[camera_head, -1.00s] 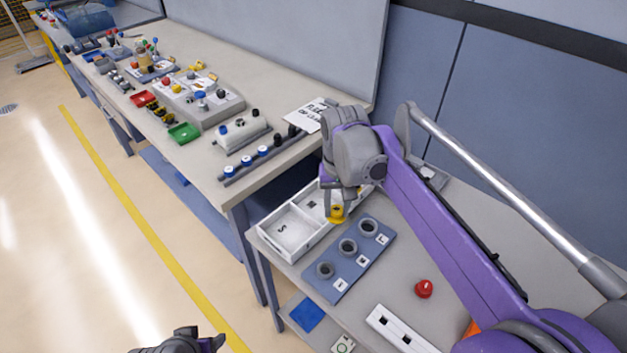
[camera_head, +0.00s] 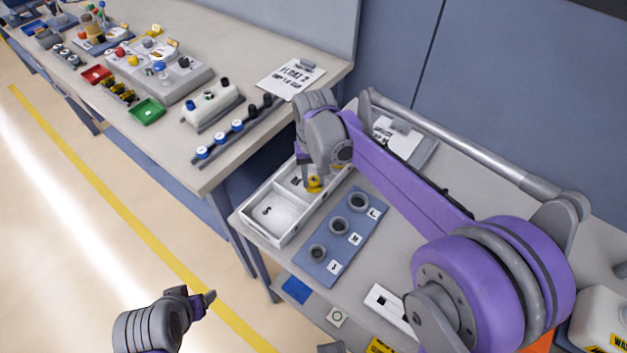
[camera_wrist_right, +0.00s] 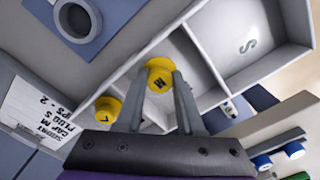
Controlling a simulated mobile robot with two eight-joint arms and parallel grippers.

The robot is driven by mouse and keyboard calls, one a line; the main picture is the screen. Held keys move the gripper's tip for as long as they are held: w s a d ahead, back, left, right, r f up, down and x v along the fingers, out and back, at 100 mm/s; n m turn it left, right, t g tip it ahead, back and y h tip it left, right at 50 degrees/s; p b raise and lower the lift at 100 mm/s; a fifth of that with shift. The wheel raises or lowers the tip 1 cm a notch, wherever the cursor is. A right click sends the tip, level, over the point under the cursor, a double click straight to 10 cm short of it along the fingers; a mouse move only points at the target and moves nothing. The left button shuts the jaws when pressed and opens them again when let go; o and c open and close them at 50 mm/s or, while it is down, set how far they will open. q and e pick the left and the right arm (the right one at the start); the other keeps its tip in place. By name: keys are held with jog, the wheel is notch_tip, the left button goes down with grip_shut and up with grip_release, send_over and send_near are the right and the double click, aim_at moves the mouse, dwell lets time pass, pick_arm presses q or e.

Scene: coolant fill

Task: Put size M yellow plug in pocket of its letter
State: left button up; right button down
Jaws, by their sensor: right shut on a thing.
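The yellow plug marked M (camera_wrist_right: 159,82) sits between the fingertips of my right gripper (camera_wrist_right: 162,74); it also shows in the head view (camera_head: 314,185). The white tray (camera_head: 284,238) has lettered pockets. The plug is at the middle pocket, by the wall facing the blue ring plate; whether it touches the floor I cannot tell. The S pocket (camera_wrist_right: 262,45) is empty. A second yellow plug (camera_wrist_right: 107,109), marked L, is in the pocket on the other side. My left gripper (camera_head: 203,298) hangs low, away from the tray; its opening is unclear.
The blue plate (camera_head: 318,274) with three grey rings lies beside the tray. A white slotted block (camera_head: 385,305) lies near the front. The neighbouring bench holds a green tray (camera_head: 147,112) and several small parts. My right arm covers much of the table's right side.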

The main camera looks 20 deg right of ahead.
aim_at(314, 180)
jog(key=shift+f, duration=0.7)
jog(key=shift+f, duration=0.2)
jog(key=c, duration=0.8)
grip_release()
jog(key=shift+r, duration=0.1)
notch_tip(314, 180, up, 12)
jog(key=p, duration=0.1)
jog(key=s+d+f+t, duration=0.1)
jog(key=s+f, duration=0.3)
jog(key=s, duration=0.3)
jog(key=s+d+f+n+t, duration=0.1)
jog(key=s+d+f+t, duration=0.1)
jog(key=s+f, duration=0.2)
jog(key=s+d+f+t, duration=0.1)
jog(key=s+f, duration=0.3)
jog(key=s, duration=0.6)
jog(key=shift+s+d+t, duration=0.15)
jog(key=shift+d+t, duration=0.25)
jog(key=shift+t, duration=0.2)
